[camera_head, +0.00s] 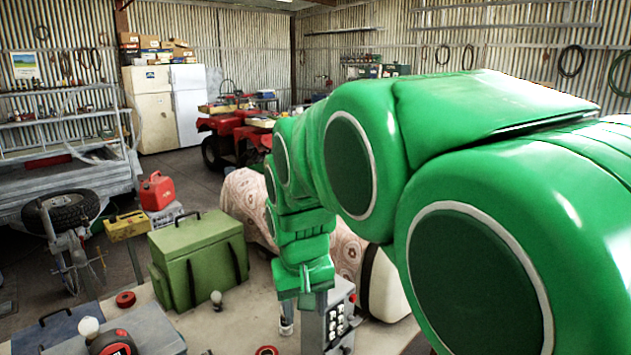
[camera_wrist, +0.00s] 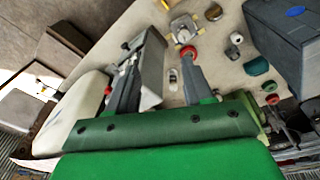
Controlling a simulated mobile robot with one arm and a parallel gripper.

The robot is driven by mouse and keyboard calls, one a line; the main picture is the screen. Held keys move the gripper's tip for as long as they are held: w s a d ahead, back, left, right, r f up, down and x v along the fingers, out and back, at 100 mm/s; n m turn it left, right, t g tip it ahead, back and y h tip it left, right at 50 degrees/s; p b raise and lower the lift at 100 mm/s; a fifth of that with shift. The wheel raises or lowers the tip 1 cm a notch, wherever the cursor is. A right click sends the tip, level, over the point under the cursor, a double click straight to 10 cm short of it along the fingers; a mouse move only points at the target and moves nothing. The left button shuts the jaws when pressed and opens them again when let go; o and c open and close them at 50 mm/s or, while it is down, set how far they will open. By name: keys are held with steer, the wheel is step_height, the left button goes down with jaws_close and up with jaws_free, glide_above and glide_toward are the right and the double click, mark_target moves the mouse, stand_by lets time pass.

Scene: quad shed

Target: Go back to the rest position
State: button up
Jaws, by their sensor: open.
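My green arm reaches across the right half of the head view and bends down to the bench. My gripper (camera_head: 305,308) points down above the bench (camera_head: 252,318), its fingers apart beside a grey box with switches (camera_head: 338,325). In the wrist view, my gripper (camera_wrist: 157,60) is open, with nothing held between its fingers. The grey box (camera_wrist: 151,68) shows close to the left finger; I cannot tell whether they touch. A small pale item (camera_wrist: 173,75) lies on the bench between the fingers.
A green case (camera_head: 197,262), a tape measure (camera_head: 112,343), a light bulb (camera_head: 216,298) and a red ring (camera_head: 125,299) are on the bench. A patterned rounded object (camera_head: 243,200) stands behind. A red quad (camera_head: 228,135) and fridges (camera_head: 165,105) are farther back.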

steer(key=s+d+f+m+g, duration=0.1)
steer(key=s+d+f, duration=0.1)
steer(key=s+d, duration=0.6)
steer(key=s+d+f+m+g, duration=0.2)
steer(key=s+d, duration=0.6)
steer(key=s, duration=0.8)
steer(key=shift+s+d+f, duration=0.2)
steer(key=shift+d+f, duration=0.2)
steer(key=shift+f, duration=0.45)
